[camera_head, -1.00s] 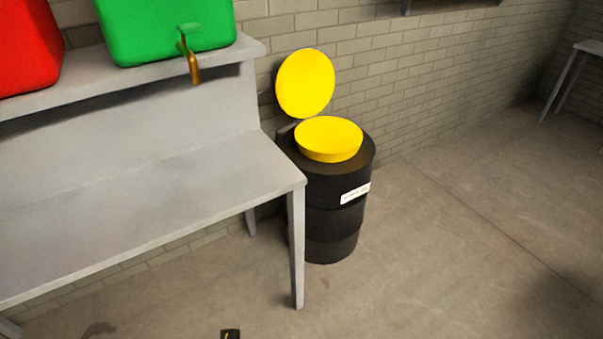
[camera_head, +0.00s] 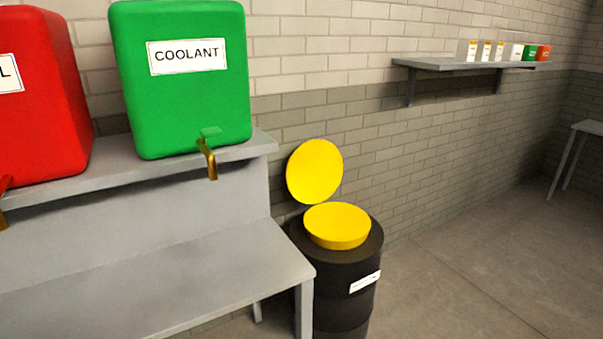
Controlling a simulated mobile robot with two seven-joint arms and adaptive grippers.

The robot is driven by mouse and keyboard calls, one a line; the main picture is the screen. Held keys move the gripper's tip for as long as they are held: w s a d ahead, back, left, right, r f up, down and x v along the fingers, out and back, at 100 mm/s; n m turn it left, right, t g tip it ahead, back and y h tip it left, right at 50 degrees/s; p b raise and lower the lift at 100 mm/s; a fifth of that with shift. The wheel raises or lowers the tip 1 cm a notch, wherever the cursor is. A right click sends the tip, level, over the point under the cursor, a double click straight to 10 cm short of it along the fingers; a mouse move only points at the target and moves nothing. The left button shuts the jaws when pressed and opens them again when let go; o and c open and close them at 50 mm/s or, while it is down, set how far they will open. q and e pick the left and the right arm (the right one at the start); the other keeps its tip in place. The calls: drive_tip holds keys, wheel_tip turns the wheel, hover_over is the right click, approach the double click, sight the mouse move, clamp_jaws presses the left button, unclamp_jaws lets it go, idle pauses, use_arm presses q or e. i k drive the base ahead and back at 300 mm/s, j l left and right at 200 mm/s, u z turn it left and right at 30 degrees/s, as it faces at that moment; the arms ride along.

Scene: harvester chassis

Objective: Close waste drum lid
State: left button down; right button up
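The black waste drum (camera_head: 345,285) stands on the floor at the right end of the grey bench, close to the brick wall. A yellow round funnel or basin (camera_head: 338,226) sits on its top. The round yellow lid (camera_head: 315,171) is raised and stands tilted up at the back left of the drum, open. A white label (camera_head: 365,282) is on the drum's front; its text is too small to read. Neither gripper is in view.
A grey bench (camera_head: 220,275) with a raised shelf stands left of the drum, carrying a green coolant tank (camera_head: 182,100) and a red tank (camera_head: 45,110). A wall shelf (camera_head: 440,65) holds several small boxes. The floor (camera_head: 480,285) right of the drum is clear.

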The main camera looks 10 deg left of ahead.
sight(314, 171)
drive_tip(key=i+l+u, duration=0.9)
drive_tip(key=l+u, duration=0.15)
